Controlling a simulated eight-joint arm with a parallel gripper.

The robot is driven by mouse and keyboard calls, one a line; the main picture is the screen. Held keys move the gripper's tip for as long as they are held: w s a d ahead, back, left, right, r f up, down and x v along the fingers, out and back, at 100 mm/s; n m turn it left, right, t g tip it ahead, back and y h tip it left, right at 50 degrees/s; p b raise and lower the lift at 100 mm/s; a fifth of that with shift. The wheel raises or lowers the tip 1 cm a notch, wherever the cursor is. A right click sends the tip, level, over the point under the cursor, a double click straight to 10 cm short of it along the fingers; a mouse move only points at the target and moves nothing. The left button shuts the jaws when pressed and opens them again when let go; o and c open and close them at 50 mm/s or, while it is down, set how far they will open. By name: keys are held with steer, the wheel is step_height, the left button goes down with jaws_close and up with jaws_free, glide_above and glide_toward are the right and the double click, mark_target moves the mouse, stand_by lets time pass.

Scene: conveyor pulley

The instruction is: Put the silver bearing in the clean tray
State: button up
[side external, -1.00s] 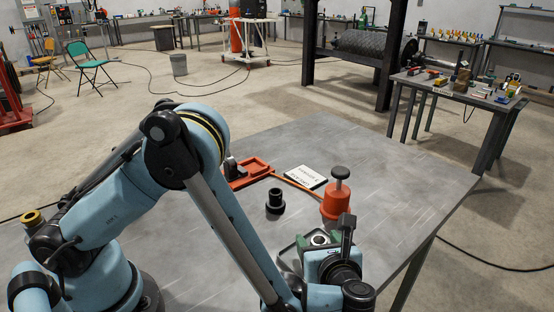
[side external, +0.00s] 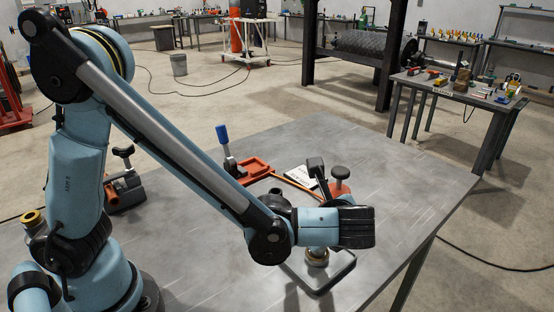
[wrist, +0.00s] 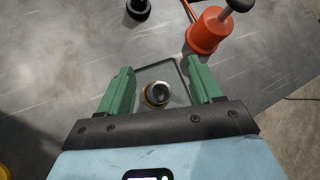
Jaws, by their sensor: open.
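The silver bearing (wrist: 157,93) rests in the shallow grey tray (wrist: 182,72), with a tan ring around or beneath it. In the side external view, the bearing (side external: 317,257) stands inside the tray rim (side external: 322,290), below my wrist. My gripper (wrist: 160,78) is open, its two green fingers spread to either side of the bearing in the wrist view, not touching it. The arm's end hides the fingers in the side external view.
An orange pot with a black knob (wrist: 205,30) stands just beyond the tray. A black flanged part (wrist: 138,8) is nearby. An orange base (side external: 252,168), blue-handled clamp (side external: 222,138) and white card (side external: 300,175) lie farther back. The right tabletop is clear.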

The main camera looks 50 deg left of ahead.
steer(key=s+a+r+n+t+h, duration=0.1)
steer(key=s+a+r+n+h, duration=0.1)
steer(key=n, duration=0.7)
steer(key=s+a+r+n+t+h, duration=0.1)
steer(key=s+a+r+n+h, duration=0.2)
steer(key=a+n, duration=0.6)
steer(key=s+n+h, duration=0.1)
steer(key=s+h, duration=0.1)
steer(key=h, duration=0.1)
steer(key=shift+a+n, duration=0.25)
steer(key=shift+n, duration=0.05)
